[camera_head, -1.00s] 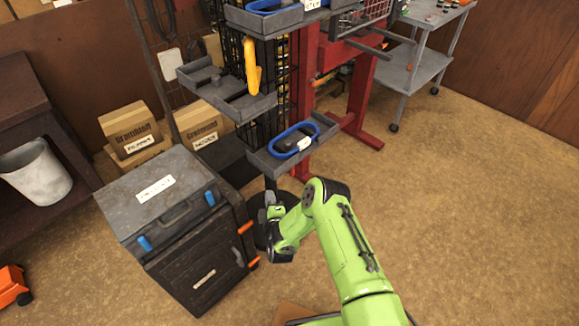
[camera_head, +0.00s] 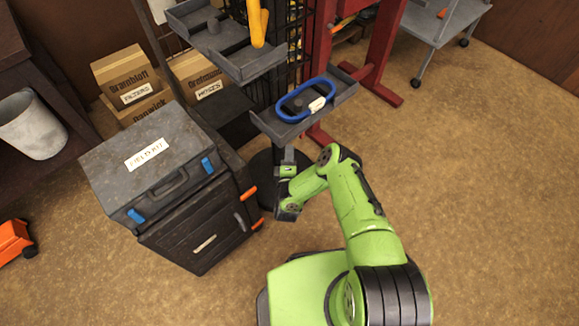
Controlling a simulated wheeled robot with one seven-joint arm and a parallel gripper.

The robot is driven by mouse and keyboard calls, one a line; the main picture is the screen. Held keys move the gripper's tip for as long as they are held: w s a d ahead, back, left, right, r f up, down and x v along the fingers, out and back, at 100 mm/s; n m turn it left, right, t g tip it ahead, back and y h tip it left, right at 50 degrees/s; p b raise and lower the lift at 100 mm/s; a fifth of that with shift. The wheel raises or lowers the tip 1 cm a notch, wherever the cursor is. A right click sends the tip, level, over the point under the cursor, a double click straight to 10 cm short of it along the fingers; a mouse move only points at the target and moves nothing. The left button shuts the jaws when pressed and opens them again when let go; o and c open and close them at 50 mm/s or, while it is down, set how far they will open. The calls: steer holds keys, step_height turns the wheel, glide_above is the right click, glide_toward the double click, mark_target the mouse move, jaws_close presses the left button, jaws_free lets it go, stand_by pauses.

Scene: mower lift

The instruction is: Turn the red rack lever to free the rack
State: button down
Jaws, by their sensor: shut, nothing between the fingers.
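My green arm reaches up from the bottom, and my gripper (camera_head: 288,157) is at its far end, just below the front of a small grey tray (camera_head: 335,98). The fingers are small and dark here, shut with nothing seen between them. The red stand (camera_head: 384,45) rises behind the tray at the top. A short red bar (camera_head: 362,71) shows beside the tray's right end. I cannot tell whether it is the rack lever, and no other piece is clearly that lever.
A blue-rimmed oval item (camera_head: 305,100) lies in the tray. A yellow handle (camera_head: 257,22) hangs above a second grey tray (camera_head: 245,65). A dark cabinet with a grey case (camera_head: 150,165) stands left of my gripper. Cardboard boxes (camera_head: 130,75) are behind it. Floor at right is clear.

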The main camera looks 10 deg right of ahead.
steer(key=w+d+b, duration=0.2)
steer(key=w+d, duration=0.1)
steer(key=w, duration=0.2)
steer(key=shift+w+d+b, duration=0.2)
steer(key=shift+d+b, duration=0.1)
steer(key=shift+d, duration=0.05)
steer(key=shift+r, duration=0.1)
steer(key=shift+r+m+g+p, duration=0.1)
steer(key=shift+m+g+p, duration=0.2)
steer(key=shift+p, duration=0.4)
